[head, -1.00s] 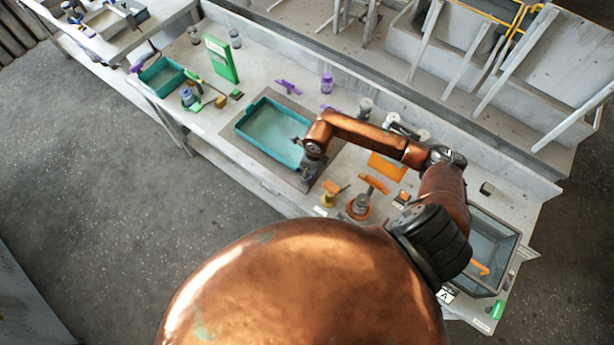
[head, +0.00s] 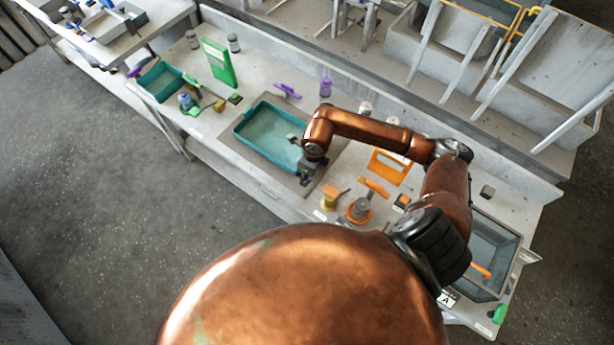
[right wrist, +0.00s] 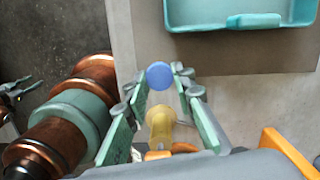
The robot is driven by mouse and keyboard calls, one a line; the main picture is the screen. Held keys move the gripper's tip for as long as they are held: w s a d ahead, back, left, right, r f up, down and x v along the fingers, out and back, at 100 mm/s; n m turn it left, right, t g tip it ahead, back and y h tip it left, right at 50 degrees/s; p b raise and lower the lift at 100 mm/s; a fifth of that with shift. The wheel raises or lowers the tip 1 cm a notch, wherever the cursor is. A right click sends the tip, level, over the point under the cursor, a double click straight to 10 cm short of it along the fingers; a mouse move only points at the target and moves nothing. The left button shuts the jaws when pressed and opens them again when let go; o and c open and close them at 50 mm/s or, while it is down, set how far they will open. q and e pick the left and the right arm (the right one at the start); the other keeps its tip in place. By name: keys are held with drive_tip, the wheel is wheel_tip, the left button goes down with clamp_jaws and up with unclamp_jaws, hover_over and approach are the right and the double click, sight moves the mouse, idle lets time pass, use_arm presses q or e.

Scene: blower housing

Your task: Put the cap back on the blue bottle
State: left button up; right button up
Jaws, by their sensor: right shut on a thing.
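A round blue cap (right wrist: 160,75) sits between the fingertips of my right gripper (right wrist: 160,82) in the right wrist view; the fingers are shut on it. In the head view my right gripper (head: 308,174) is above the bench beside the near right corner of the teal tray; the cap cannot be made out there. A small blue bottle-like thing (head: 186,99) stands farther left on the bench, by a green part; its top is too small to read. A jointed dark tool, possibly my left gripper (right wrist: 15,90), shows at the left edge of the wrist view; its jaws are unclear.
The large teal tray (head: 245,133) lies on a grey mat. A smaller teal bin (head: 160,90), a green upright box (head: 219,63) and a purple bottle (head: 326,87) stand farther back. A yellow part (right wrist: 160,122) and orange parts (head: 375,187) lie near my right gripper.

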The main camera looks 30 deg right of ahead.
drive_tip(key=s+a+r, duration=0.7)
drive_tip(key=s, duration=0.2)
drive_tip(key=shift+s+a+r+b, duration=0.15)
drive_tip(key=shift+r+b, duration=0.05)
drive_tip(key=shift+b, duration=0.25)
drive_tip(key=w+d+r+n+g, duration=0.1)
drive_tip(key=w+r+n, duration=0.2)
drive_tip(key=n, duration=1.1)
drive_tip(key=w+d+r+n+g, duration=0.1)
drive_tip(key=w+r+n, duration=0.3)
drive_tip(key=n, duration=1.1)
drive_tip(key=shift+w+d+g+h, duration=0.15)
drive_tip(key=shift+w+g+h, duration=0.2)
drive_tip(key=shift+w, duration=0.8)
